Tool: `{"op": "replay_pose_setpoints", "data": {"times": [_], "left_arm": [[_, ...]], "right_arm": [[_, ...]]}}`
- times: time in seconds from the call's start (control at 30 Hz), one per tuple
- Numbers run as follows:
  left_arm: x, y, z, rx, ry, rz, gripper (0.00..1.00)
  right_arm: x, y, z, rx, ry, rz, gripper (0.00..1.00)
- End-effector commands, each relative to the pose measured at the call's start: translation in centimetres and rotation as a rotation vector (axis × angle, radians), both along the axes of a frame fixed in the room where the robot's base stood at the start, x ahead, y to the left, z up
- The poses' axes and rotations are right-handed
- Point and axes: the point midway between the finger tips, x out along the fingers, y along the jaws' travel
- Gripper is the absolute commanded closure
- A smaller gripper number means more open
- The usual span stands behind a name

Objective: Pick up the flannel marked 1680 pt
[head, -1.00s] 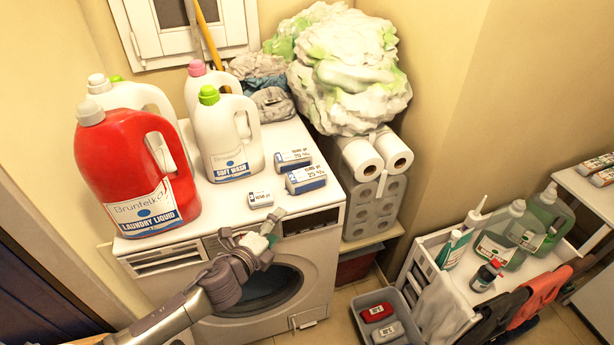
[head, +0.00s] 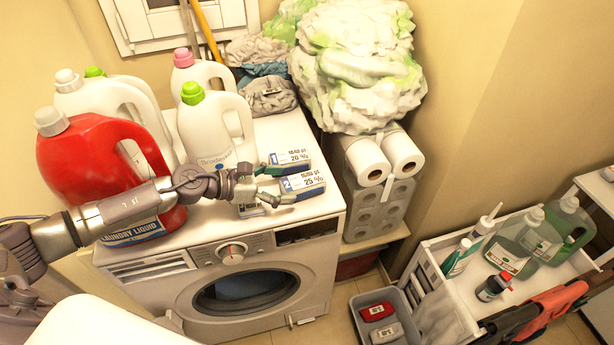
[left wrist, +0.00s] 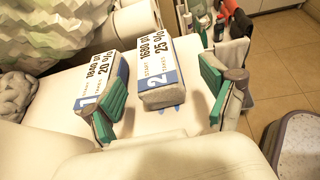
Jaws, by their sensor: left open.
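The flannel marked 1680 pt (head: 305,181) is a small block-like folded piece with a white and blue label, "2" and 25 %. It lies near the washer's front right top edge. In the left wrist view the same flannel (left wrist: 158,82) sits between the two fingers, with a gap on each side. My left gripper (head: 280,184) is open at its near left side; the open fingers also show in the left wrist view (left wrist: 162,90). The flannel marked 1840 pt (left wrist: 98,75), labelled 1 and 20 %, lies close beside it, near the left finger. My right gripper is not in view.
Paper rolls (head: 368,162) stand to the right.

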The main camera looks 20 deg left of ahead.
Motion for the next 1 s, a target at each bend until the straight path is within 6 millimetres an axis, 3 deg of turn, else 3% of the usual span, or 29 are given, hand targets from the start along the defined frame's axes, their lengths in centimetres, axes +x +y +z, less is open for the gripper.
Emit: {"op": "replay_pose_setpoints", "data": {"times": [0.4, 0.6, 0.87, 1.0], "left_arm": [[3.6, -3.2, -1.2, -0.007, 0.000, 0.002, 0.15], [5.0, -4.7, -2.3, -0.005, 0.002, 0.002, 0.15], [5.1, -4.8, -2.5, -0.004, 0.001, 0.002, 0.15], [5.1, -4.8, -2.5, -0.005, 0.001, 0.003, 0.39]], "right_arm": [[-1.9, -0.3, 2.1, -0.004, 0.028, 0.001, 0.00], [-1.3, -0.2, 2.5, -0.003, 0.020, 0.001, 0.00], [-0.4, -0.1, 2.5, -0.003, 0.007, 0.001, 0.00], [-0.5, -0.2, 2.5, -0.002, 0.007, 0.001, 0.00]]}}
